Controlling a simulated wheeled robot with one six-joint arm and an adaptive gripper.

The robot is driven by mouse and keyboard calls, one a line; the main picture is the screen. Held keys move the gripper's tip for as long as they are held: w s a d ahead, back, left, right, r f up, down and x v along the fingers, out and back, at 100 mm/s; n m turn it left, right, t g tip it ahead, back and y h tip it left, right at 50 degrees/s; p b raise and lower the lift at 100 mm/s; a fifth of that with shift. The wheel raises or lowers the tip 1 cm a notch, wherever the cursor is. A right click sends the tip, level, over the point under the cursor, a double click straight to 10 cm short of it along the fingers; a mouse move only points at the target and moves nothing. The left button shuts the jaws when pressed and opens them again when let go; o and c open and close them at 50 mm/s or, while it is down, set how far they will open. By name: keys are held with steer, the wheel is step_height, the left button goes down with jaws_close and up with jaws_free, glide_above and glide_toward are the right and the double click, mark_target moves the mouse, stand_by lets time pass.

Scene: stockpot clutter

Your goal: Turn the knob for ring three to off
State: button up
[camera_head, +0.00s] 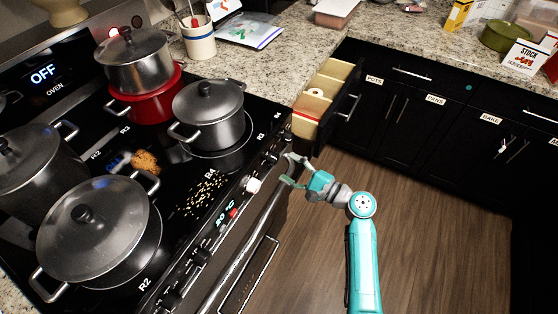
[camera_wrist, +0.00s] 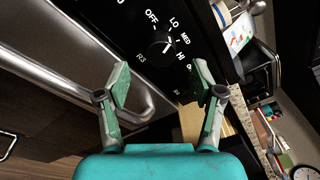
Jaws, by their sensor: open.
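The black knob (camera_wrist: 160,42) shows in the wrist view on the stove's front panel, with OFF, LO, MED and HI printed around it. A label by it reads R3. A pale mark shows on the knob's face, but its exact setting is hard to tell. My gripper (camera_wrist: 163,82) is open, with its green and grey fingers apart and the knob ahead, between and beyond the fingertips, not touched. In the head view my gripper (camera_head: 291,168) is beside the front panel, near its right end. The knobs there are small and partly hidden.
The oven handle (camera_head: 245,232) runs along the stove front, close to my gripper. An open drawer (camera_head: 316,94) juts out at the right. Pots, including a grey pot (camera_head: 208,115), stand on the cooktop. The wooden floor (camera_head: 430,230) is clear.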

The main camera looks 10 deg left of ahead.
mark_target(277, 161)
steer(key=shift+x, duration=2.25)
steer(key=c, duration=1.1)
steer(key=shift+c, duration=0.2)
steer(key=shift+n, duration=0.4)
steer(key=n, duration=0.3)
steer(key=shift+n+y, duration=0.6)
steer(key=shift+n, duration=2.1)
steer(key=shift+f, duration=0.1)
